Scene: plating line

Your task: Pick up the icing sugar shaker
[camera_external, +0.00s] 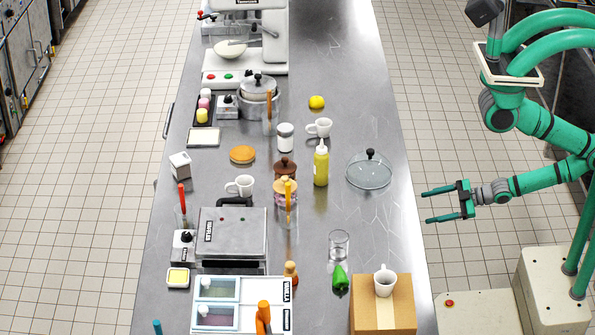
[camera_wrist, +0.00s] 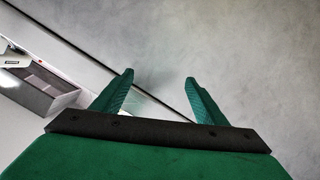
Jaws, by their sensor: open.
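A small white canister with a grey lid (camera_external: 285,137), which looks like the icing sugar shaker, stands upright in the middle of the steel counter (camera_external: 335,70). It is behind the brown-lidded jar and left of a white mug. My gripper (camera_external: 427,206) is out past the counter's right edge, its two green fingers spread apart and pointing left. It is empty and well apart from the shaker, to its right and nearer the camera. In the wrist view my open fingers (camera_wrist: 158,78) have nothing between them, and the shaker is not seen there.
Between my gripper and the shaker stand a glass lid (camera_external: 369,170) and a yellow squeeze bottle (camera_external: 321,164). A white mug (camera_external: 320,128) is close to the shaker's right. A cardboard box (camera_external: 382,311) with a mug on top is at the front right. The back right counter is clear.

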